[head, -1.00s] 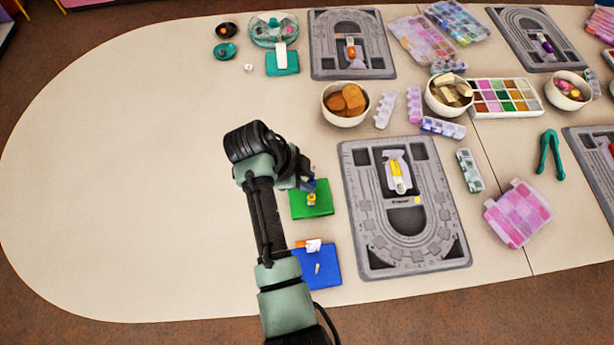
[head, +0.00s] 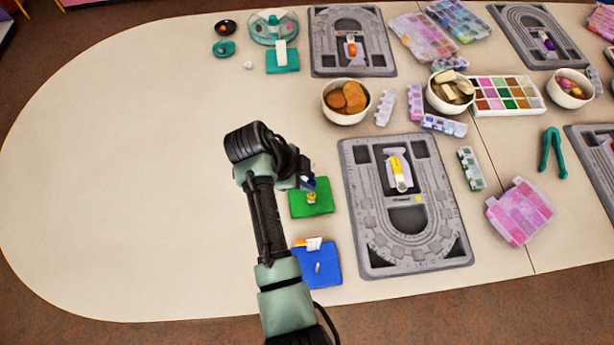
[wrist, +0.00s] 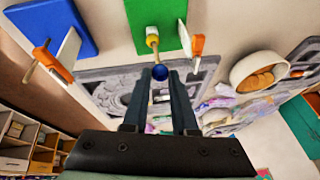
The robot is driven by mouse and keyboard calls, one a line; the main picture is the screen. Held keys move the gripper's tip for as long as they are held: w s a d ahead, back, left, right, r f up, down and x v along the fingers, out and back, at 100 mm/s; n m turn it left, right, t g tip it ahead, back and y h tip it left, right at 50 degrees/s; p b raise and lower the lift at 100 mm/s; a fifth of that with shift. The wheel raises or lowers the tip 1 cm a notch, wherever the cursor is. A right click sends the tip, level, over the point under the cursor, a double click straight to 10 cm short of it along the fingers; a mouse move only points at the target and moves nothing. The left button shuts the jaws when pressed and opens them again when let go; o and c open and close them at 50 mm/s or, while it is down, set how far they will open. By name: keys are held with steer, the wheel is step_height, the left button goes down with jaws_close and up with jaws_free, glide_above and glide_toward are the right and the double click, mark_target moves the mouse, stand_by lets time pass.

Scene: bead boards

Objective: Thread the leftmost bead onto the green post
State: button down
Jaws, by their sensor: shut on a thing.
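A blue bead (wrist: 160,72) is between the two fingertips of my gripper (wrist: 161,78), which is shut on it. In the head view the bead (head: 308,183) shows as a dark blue spot beside my wrist, over the green board (head: 312,208). A pale post (wrist: 155,52) stands on the green board (wrist: 146,10), with a yellow bead (wrist: 151,33) low on it. The yellow bead (head: 311,197) also shows in the head view. The blue bead overlaps the post's tip in the wrist view; I cannot tell whether it is around the post or just off its end.
A blue board (head: 318,268) with a short post and an orange-and-white piece (head: 308,244) lies nearer me. A grey bead tray (head: 360,235) is right of the green board. A bowl (head: 345,104) stands behind. The table's left side is clear.

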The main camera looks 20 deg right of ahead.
steer(key=shift+f, duration=0.25)
steer(key=shift+f+b, duration=0.75)
steer(key=shift+b, duration=0.05)
steer(key=c, duration=0.6)
jaws_free()
steer(key=shift+r, duration=0.15)
steer(key=v, duration=1.2)
steer(key=shift+a+r, duration=0.15)
steer(key=shift+r, duration=0.2)
